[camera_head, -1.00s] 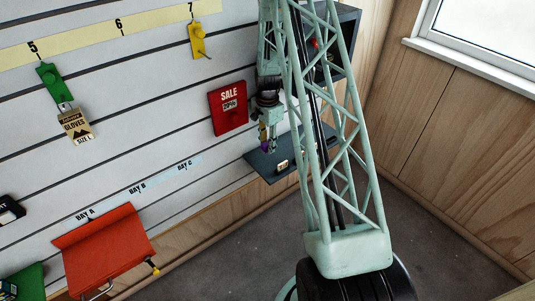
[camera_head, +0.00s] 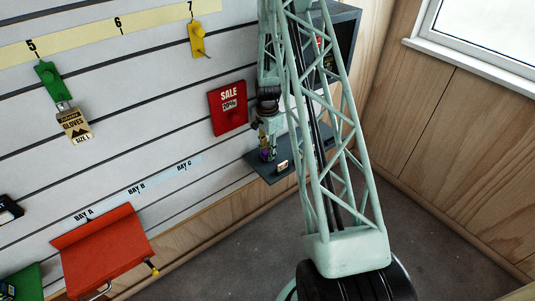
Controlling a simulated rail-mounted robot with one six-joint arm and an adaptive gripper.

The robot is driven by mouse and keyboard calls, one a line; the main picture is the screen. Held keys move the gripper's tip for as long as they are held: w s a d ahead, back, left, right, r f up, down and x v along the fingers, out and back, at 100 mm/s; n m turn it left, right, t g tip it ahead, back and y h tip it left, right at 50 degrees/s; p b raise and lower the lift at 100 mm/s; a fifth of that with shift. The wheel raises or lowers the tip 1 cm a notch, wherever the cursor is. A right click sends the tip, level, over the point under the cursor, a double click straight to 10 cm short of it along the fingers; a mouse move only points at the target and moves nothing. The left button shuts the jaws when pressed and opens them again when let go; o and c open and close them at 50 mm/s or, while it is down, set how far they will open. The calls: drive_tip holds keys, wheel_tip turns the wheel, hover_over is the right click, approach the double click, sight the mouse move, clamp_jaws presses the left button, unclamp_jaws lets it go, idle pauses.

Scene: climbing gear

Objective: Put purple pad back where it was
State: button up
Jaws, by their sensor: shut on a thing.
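My gripper (camera_head: 268,145) is at the dark grey shelf in the middle right, just above its surface, and small in the view. It is shut on the purple pad (camera_head: 265,154), of which only a small purple patch shows between the fingers. The dark grey shelf (camera_head: 258,166) is fixed low on the slatted wall. I cannot tell whether the pad touches the shelf.
A small tan tag (camera_head: 282,167) stands on the shelf close to my gripper. A red SALE sign (camera_head: 228,109) hangs left of it. A dark cabinet (camera_head: 345,45) stands behind my lattice arm. A red tray (camera_head: 105,250) is at lower left.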

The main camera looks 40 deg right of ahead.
drive_tip(key=shift+f, duration=0.25)
drive_tip(key=o, duration=0.9)
drive_tip(key=shift+c, duration=0.2)
drive_tip(key=shift+r, duration=0.2)
wheel_tip(320, 180, up, 12)
drive_tip(key=p, duration=0.2)
idle(0.7)
